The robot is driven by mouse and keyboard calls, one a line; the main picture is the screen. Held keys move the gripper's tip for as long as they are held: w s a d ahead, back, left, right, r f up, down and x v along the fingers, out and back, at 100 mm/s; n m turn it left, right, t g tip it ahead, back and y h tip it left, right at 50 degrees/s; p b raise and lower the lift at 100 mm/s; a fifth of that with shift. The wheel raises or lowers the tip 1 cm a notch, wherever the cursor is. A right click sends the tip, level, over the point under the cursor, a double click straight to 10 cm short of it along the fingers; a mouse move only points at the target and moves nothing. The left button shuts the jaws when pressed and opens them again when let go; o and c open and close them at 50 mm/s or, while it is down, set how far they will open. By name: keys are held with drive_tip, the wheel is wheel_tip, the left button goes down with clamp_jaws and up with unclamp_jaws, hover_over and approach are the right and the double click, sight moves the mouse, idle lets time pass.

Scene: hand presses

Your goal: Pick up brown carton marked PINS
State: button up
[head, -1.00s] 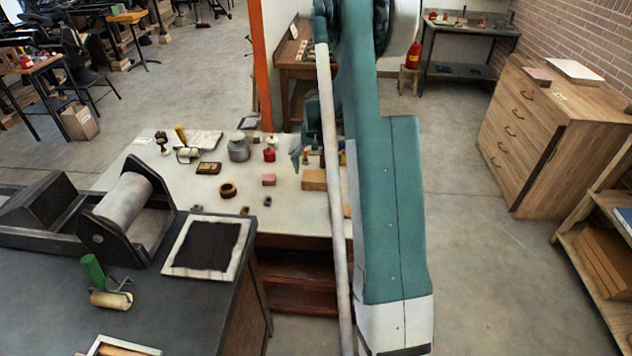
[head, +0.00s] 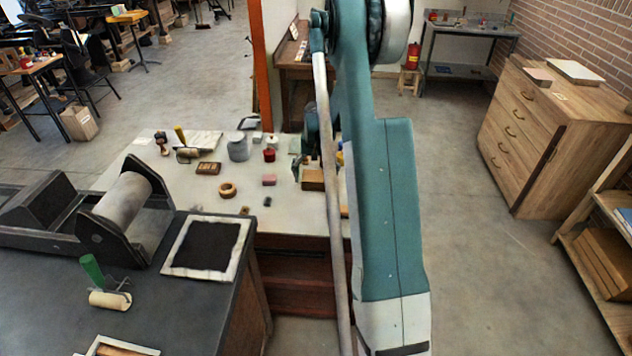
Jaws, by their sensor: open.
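A small brown carton (head: 312,180) sits on the pale worktable, partly hidden behind my arm. Its marking is too small to read. My gripper (head: 298,167) is mostly hidden by my arm. A grey-green finger shows at the carton's left rear side, close to it. Whether it touches the carton cannot be told. My gripper is open, and nothing is seen held in it.
A dark bench (head: 200,310) with a roller press stands at the left front.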

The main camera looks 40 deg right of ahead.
sight(316, 175)
drive_tip(key=c, duration=1.1)
drive_tip(key=shift+r+p, duration=0.5)
drive_tip(key=shift+r, duration=4.5)
